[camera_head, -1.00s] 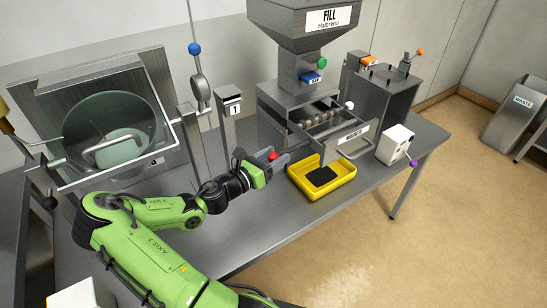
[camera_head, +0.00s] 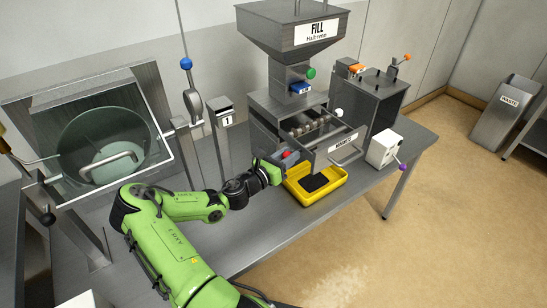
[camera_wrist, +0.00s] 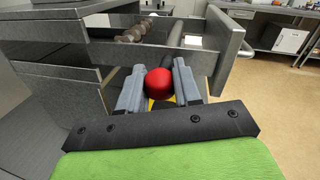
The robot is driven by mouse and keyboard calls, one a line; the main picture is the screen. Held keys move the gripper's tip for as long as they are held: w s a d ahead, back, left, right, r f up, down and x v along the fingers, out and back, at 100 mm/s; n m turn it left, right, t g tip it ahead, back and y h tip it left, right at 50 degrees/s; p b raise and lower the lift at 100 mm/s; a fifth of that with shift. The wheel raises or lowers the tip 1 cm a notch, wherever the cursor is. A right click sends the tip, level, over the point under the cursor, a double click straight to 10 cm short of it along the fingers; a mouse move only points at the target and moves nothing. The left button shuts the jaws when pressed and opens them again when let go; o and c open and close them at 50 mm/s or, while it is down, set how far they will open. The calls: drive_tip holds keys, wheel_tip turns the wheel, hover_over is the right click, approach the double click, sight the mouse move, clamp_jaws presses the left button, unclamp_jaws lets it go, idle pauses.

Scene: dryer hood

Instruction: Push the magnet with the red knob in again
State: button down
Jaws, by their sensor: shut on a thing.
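The red knob (camera_wrist: 159,84) sits between the two grey fingers of my gripper (camera_wrist: 158,90) in the wrist view. The fingers are shut on it. In the head view the red knob (camera_head: 288,154) shows small at my gripper (camera_head: 286,158), beside the left side of the pulled-out magnet drawer (camera_head: 343,145). Metal rods (camera_wrist: 130,33) lie across inside the drawer.
A yellow tray (camera_head: 334,184) with dark contents is below the drawer. The filling machine (camera_head: 262,125) rises behind. A white box with a purple knob (camera_head: 384,149) stands right. A post marked 1 (camera_head: 221,125) stands left. The front of the table (camera_head: 240,235) is clear.

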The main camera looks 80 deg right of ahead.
drive_tip(key=shift+s+d+r, duration=0.1)
drive_tip(key=shift+s+d, duration=0.1)
drive_tip(key=shift+s, duration=0.05)
drive_tip(key=c, duration=1.1)
unclamp_jaws()
drive_tip(key=shift+c, duration=0.2)
drive_tip(key=o, duration=0.3)
drive_tip(key=shift+s, duration=0.15)
drive_tip(key=v, duration=1.5)
drive_tip(key=shift+w+a+p, duration=0.3)
drive_tip(key=shift+p, duration=0.1)
